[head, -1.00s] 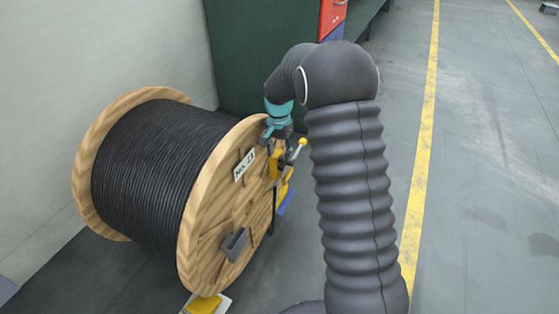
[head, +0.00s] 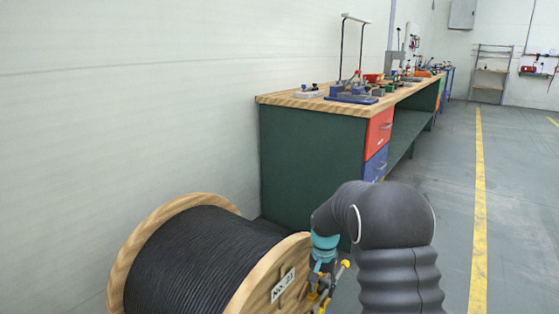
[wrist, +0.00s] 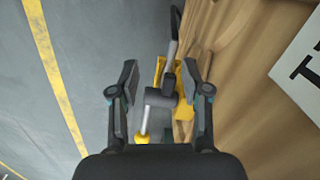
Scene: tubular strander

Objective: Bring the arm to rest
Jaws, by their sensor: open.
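My gripper (head: 322,277) is at the right face of a wooden cable reel (head: 166,212) in the head view, below the teal wrist section. In the wrist view my gripper (wrist: 160,78) is open, one dark finger on each side of a yellow and grey clamp-like fitting (wrist: 163,98). This fitting, with its yellow-tipped lever, lies beside the reel's wooden face (wrist: 232,70). I cannot tell whether either finger touches it. The fitting also shows in the head view (head: 323,294), partly covered by the gripper. My dark ribbed arm reaches in from the lower right.
A green workbench (head: 310,150) with a wooden top and many small tools stands behind the reel, along the pale wall (head: 120,100). Open grey floor (head: 525,200) with a yellow line (head: 479,200) lies to the right.

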